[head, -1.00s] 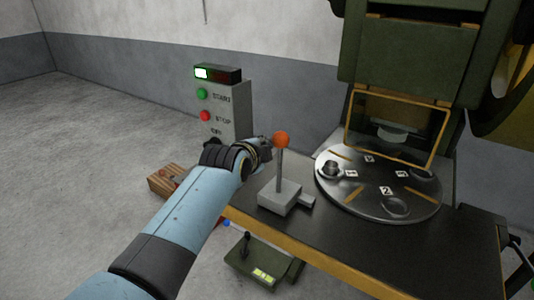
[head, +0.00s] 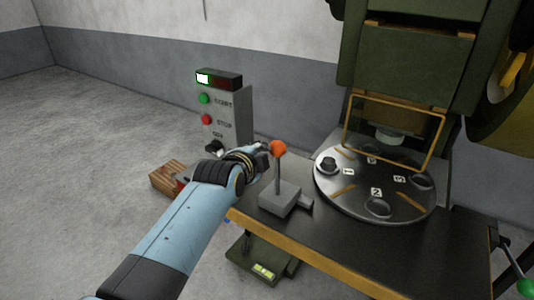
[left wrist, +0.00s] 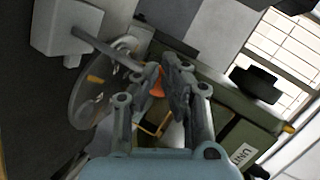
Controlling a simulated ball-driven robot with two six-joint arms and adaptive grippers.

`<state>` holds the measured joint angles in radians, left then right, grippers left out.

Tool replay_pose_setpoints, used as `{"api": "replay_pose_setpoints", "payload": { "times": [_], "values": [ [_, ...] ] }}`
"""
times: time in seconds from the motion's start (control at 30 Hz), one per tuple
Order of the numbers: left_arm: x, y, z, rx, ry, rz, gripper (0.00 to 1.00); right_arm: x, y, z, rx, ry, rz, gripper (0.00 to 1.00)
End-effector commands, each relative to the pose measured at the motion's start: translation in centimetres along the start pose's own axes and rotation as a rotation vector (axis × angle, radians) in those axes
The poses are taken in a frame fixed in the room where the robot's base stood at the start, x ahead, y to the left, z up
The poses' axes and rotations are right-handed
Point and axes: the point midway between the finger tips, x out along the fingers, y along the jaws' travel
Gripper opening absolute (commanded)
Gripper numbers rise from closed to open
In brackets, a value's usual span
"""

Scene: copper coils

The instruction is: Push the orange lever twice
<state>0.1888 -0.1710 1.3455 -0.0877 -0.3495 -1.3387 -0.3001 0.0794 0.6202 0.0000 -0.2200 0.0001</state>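The orange lever has an orange ball knob (head: 278,148) on a thin shaft above a grey base box (head: 280,199) on the dark table. My left gripper (head: 264,149) is just left of the knob, at about its height. The knob shows whole in the head view, so the fingers are not around it there. In the left wrist view, the fingers (left wrist: 165,70) are drawn together, and a piece of the orange knob (left wrist: 157,86) shows behind them. Contact with the knob is hard to tell. My right gripper is in neither view.
A numbered metal turntable (head: 375,208) sits right of the lever, below the green press (head: 415,60). A control box (head: 228,120) with green and red buttons stands behind my left arm. A wooden block (head: 170,180) and a green pedal box (head: 258,262) are lower down.

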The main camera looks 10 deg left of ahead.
Motion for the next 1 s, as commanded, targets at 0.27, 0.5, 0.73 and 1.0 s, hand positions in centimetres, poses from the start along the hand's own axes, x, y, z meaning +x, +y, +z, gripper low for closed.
{"api": "replay_pose_setpoints", "payload": {
  "times": [0.27, 0.5, 0.73, 1.0],
  "values": [
    [-2.0, 1.9, -1.3, -0.028, 0.012, 0.023, 0.00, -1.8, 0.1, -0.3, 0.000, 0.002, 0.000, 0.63],
    [-2.6, 2.2, -1.1, -0.028, 0.011, 0.020, 0.00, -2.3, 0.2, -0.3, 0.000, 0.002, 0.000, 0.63],
    [-2.6, 2.3, -1.1, -0.028, 0.011, 0.020, 0.00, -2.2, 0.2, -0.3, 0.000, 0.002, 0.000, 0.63],
    [-4.2, 2.9, -0.4, -0.028, 0.011, 0.021, 0.00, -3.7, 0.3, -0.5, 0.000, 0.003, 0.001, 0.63]
  ]
}}
